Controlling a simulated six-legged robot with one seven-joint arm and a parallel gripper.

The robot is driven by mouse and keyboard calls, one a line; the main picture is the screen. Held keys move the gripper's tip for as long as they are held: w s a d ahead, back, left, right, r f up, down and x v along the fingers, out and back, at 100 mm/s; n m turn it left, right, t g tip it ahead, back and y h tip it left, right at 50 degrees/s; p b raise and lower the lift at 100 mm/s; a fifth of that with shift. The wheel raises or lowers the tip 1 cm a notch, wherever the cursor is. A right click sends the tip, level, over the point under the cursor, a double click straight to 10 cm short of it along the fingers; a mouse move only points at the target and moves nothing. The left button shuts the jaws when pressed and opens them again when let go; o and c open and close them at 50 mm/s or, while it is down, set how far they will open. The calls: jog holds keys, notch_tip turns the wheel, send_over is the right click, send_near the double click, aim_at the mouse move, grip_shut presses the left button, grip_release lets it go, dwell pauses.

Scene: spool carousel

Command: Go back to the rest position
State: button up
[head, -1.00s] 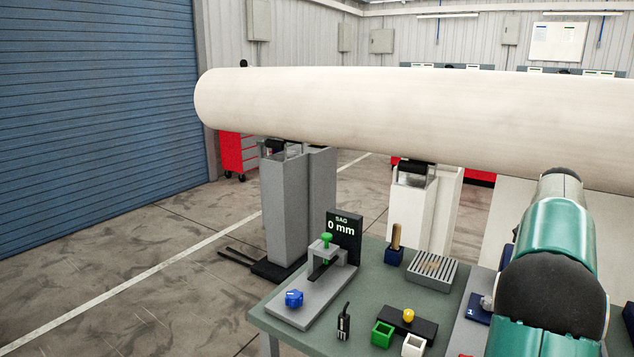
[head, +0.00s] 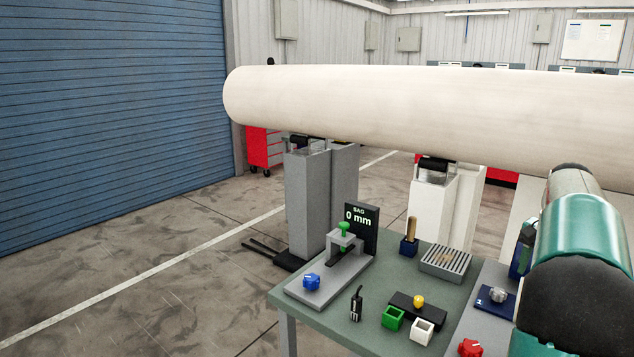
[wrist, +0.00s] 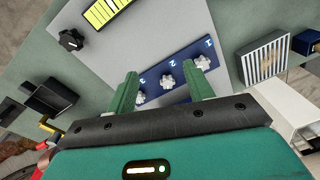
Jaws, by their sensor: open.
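My gripper (wrist: 162,85) shows in the wrist view with its two green fingers apart and nothing between the tips. Beyond the fingers lies a blue strip (wrist: 183,72) marked 1, 2 and 3, with white knobs on it. The left finger partly covers the strip near its 3 end. In the head view my teal and black arm fills the right edge, and the gripper itself cannot be seen there. Part of the blue strip (head: 496,303) with a grey knob shows beside the arm.
The green workbench (head: 372,330) holds a grey clamp fixture (head: 325,285), a slotted tray (head: 445,262), green (head: 392,319) and white (head: 422,331) boxes and a red knob (head: 470,347). A large pale cylinder (head: 400,110) spans behind it on supports. Floor at left is open.

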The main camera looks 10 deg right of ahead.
jog(key=s+a+r+n+t, duration=0.15)
jog(key=a+n, duration=0.25)
jog(key=a, duration=1)
jog(key=s+a+r+n+t, duration=0.1)
jog(key=s+a+r+n, duration=0.15)
jog(key=a, duration=1.05)
jog(key=s+a+f+n+t, duration=0.1)
jog(key=s+a+f+n, duration=0.2)
jog(key=s+a, duration=0.2)
jog(key=s+a+f+n+t, duration=0.1)
jog(key=s+a+f+n, duration=0.3)
jog(key=a, duration=0.7)
jog(key=shift+s+a+f, duration=0.15)
jog(key=shift+s+f, duration=0.1)
jog(key=shift+s, duration=0.95)
jog(key=shift+t, duration=0.25)
jog(key=c, duration=0.3)
jog(key=shift+c, duration=0.2)
